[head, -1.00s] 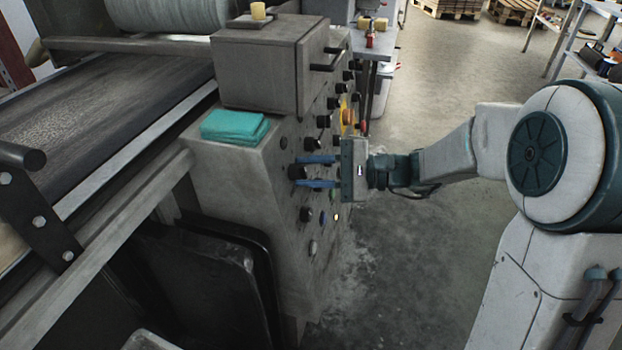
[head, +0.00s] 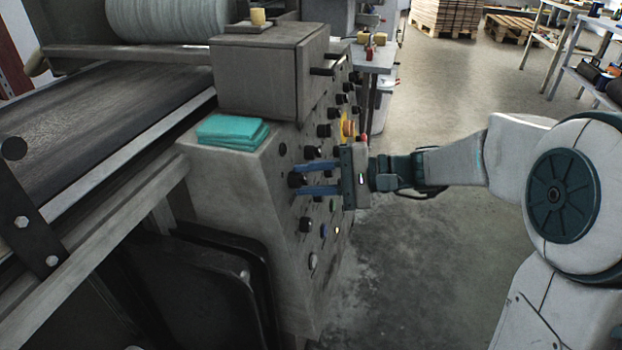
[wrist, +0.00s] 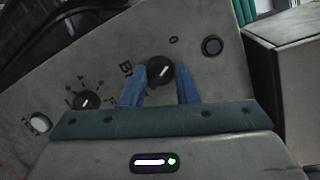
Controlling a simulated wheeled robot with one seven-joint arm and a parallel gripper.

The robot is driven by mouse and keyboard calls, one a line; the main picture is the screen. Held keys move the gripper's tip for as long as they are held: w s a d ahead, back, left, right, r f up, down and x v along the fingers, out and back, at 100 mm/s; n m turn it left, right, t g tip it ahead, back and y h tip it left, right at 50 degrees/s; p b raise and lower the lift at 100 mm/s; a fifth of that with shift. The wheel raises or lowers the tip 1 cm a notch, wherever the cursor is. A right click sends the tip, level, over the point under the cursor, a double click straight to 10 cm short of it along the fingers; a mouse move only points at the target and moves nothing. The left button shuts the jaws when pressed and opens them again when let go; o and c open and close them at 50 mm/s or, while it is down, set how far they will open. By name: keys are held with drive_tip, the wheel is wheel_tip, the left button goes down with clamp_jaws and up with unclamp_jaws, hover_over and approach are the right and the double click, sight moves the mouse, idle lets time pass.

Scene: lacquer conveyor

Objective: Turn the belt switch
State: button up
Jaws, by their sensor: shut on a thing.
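The belt switch is a black round knob with a white pointer line; it shows in the wrist view (wrist: 159,70) and the head view (head: 296,180). A partly hidden label starting "BE" is beside it, and a "0" mark is at its upper right. The white line tilts up and slightly right in the wrist view. My gripper (wrist: 160,84), with blue fingers, is shut on the knob, one finger on each side. In the head view my gripper (head: 300,179) reaches the panel from the right. The fingers hide part of the label.
The grey control panel (head: 283,222) carries several other knobs and buttons. A smaller black knob (wrist: 86,100) and a pale button (wrist: 40,122) are close by on the left. Folded teal cloths (head: 232,131) lie on the cabinet. The dark belt (head: 100,115) runs at left.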

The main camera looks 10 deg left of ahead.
drive_tip(key=o, duration=1)
drive_tip(key=shift+c, duration=0.2)
drive_tip(key=p+v, duration=0.3)
drive_tip(key=v, duration=1.1)
drive_tip(key=shift+p, duration=0.3)
drive_tip(key=s+d+r+n+t+h+p, duration=0.1)
drive_tip(key=s+d+r+t+h+p, duration=0.1)
drive_tip(key=s+d+r+h+p, duration=0.4)
drive_tip(key=s+d+r+n+t+h+p, duration=0.2)
drive_tip(key=s+d+r+h+p, duration=0.4)
drive_tip(key=r+p, duration=0.8)
drive_tip(key=s+h+p, duration=0.3)
drive_tip(key=h+p, duration=0.1)
drive_tip(key=p, duration=0.5)
drive_tip(key=shift+s+r+t, duration=0.2)
drive_tip(key=shift+r+t, duration=0.05)
drive_tip(key=shift+t, duration=0.15)
